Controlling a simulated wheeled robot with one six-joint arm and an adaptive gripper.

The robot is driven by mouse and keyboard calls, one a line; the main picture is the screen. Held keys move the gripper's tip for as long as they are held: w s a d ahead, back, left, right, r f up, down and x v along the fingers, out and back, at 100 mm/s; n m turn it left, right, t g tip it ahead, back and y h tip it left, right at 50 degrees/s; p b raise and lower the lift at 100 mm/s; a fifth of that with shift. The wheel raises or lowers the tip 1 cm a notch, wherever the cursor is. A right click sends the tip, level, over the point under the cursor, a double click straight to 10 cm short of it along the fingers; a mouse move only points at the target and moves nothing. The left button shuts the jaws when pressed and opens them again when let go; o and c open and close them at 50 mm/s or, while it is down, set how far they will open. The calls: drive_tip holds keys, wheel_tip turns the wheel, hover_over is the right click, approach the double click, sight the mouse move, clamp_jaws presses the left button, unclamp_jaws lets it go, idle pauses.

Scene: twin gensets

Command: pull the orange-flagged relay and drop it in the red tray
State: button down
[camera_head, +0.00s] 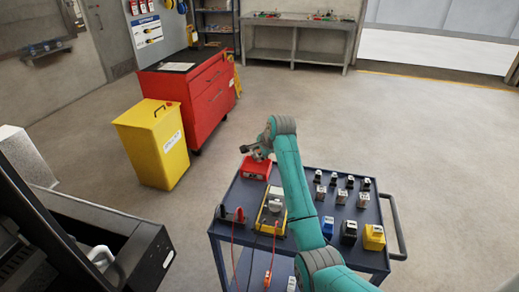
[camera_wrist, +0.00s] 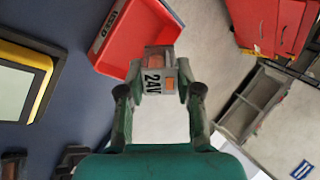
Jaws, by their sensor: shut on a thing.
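My gripper (camera_wrist: 158,92) is shut on a small relay (camera_wrist: 155,58). The relay has a grey-and-clear body, a "24V" label and an orange patch. The red tray (camera_wrist: 113,62) lies beyond the relay in the wrist view, and the relay overlaps the tray's lower right edge there. In the head view the red tray (camera_head: 256,172) sits at the far left corner of the blue cart. My gripper (camera_head: 258,150) is just above it there; the exact height is unclear. The relay is too small to make out in the head view.
The blue cart top (camera_head: 325,207) carries several relays and small blocks at right. A yellow-framed meter (camera_head: 271,210) and leads lie near the tray; the meter also shows in the wrist view (camera_wrist: 22,85). A yellow bin (camera_head: 152,143) and red cabinet (camera_head: 197,95) stand left.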

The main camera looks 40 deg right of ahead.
drive_tip(key=shift+f, duration=0.2)
drive_tip(key=c, duration=0.7)
unclamp_jaws()
drive_tip(key=v, duration=1.2)
